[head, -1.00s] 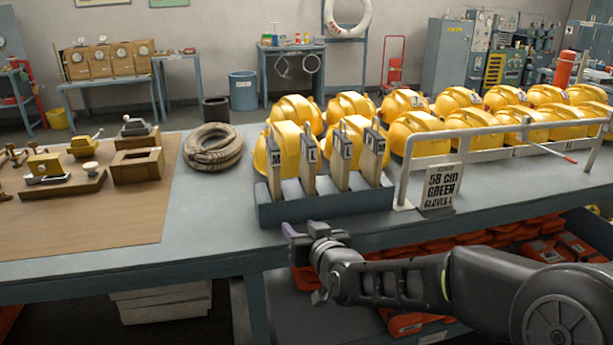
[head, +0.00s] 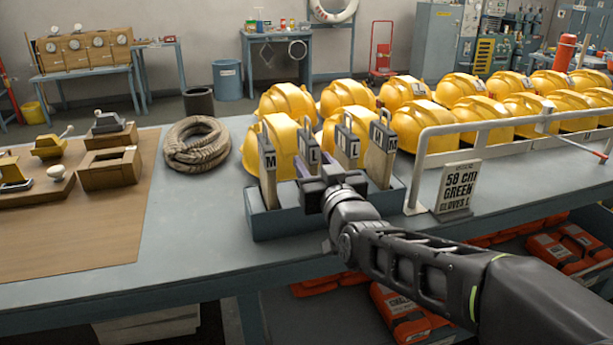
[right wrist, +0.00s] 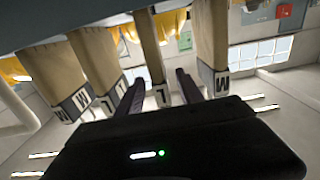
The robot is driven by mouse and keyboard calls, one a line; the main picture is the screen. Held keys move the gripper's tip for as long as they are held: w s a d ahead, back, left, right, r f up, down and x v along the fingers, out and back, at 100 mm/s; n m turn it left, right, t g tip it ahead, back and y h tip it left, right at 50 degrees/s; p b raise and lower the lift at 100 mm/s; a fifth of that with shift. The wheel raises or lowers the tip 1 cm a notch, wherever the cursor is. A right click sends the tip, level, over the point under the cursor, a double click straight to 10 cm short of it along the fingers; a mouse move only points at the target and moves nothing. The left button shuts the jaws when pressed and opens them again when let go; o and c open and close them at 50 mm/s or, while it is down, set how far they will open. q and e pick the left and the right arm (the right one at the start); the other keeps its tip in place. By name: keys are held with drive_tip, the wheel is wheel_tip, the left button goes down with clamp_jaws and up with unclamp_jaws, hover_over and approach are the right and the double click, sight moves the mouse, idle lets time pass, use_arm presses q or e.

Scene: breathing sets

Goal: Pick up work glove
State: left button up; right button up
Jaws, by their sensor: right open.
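Several upright work gloves with grey cuffs stand in a blue-grey rack (head: 272,225). The leftmost is an M glove (head: 268,165); an L glove (head: 347,150) and another M glove (head: 382,150) stand at the right. The second from left, an L glove (head: 313,153), is partly hidden behind my right gripper (head: 308,168). In the right wrist view, seen upside down, my right gripper (right wrist: 158,88) is open, with one finger on each side of this L glove (right wrist: 155,55). I cannot tell whether they touch. My left gripper is not in view.
Yellow helmets (head: 289,102) stand close behind the rack. A metal rail (head: 418,165) and a sign (head: 457,188) stand to the right. A rope coil (head: 195,145) lies to the left, with bare table between it and the rack. Orange packs (head: 560,255) lie below.

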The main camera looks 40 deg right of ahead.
sight(304, 149)
drive_tip(key=shift+w, duration=0.1)
drive_tip(key=shift+x, duration=1.3)
drive_tip(key=shift+w+d+p, duration=0.25)
drive_tip(key=shift+w+p, duration=0.1)
drive_tip(key=shift+p, duration=0.1)
drive_tip(key=p+x, duration=0.1)
drive_tip(key=x, duration=0.3)
drive_tip(key=shift+w+d+f, duration=0.1)
drive_tip(key=shift+w+f, duration=0.05)
drive_tip(key=shift+f, duration=0.05)
drive_tip(key=shift+c, duration=0.3)
clamp_jaws()
